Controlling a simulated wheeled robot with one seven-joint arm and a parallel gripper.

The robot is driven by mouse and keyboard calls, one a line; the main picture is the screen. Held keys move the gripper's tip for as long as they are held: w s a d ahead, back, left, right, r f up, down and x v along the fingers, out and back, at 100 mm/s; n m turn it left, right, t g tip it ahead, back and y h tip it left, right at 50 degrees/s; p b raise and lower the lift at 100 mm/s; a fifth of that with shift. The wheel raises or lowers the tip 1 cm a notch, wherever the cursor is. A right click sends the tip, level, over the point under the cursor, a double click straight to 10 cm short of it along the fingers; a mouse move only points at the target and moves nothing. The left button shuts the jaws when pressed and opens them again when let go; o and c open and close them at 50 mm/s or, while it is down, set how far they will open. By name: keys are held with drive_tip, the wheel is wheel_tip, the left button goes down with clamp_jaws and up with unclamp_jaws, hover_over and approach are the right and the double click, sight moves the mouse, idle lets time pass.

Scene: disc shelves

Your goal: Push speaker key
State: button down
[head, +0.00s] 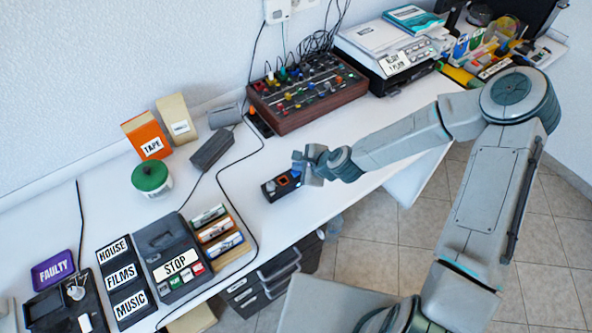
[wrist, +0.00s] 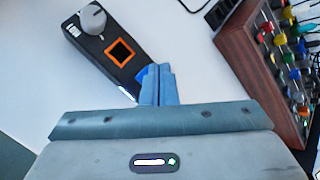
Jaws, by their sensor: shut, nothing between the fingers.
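A small black box (wrist: 97,46) lies on the white table under my gripper. It has a square key with an orange frame (wrist: 121,52) and a grey round knob (wrist: 93,17). The box also shows in the head view (head: 270,191), with its orange-framed key (head: 283,180). My gripper (head: 297,172) is shut and empty, and its blue fingertips (wrist: 156,70) are beside the box's near end, to the right of the orange-framed key in the wrist view. I cannot tell whether they touch the box. The box's small label is too blurred to read.
A wooden mixer (head: 308,95) with many knobs stands behind the gripper. A dark grey block (head: 211,150) and a cable (head: 222,180) lie to the left. The STOP machine (head: 172,255) is further left. The table around the box is mostly clear.

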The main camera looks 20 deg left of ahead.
wheel_tip(320, 180, up, 6)
drive_tip(key=p, duration=0.4)
idle(0.5)
idle(1.1)
